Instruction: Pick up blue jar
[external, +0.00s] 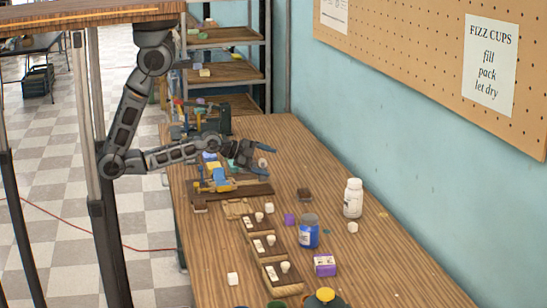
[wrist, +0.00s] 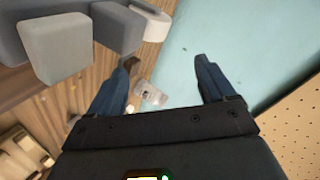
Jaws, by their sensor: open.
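The blue jar (external: 309,236) stands upright on the wooden workbench, right of the row of small trays. It has a greyish lid and a pale label. My gripper (external: 264,158) is open and empty over the far part of the bench, well behind and above the jar, and not touching it. In the wrist view my gripper (wrist: 160,78) shows two spread dark fingers with nothing held between them. I cannot make out the blue jar in the wrist view.
A white bottle (external: 353,198) stands behind and right of the jar.

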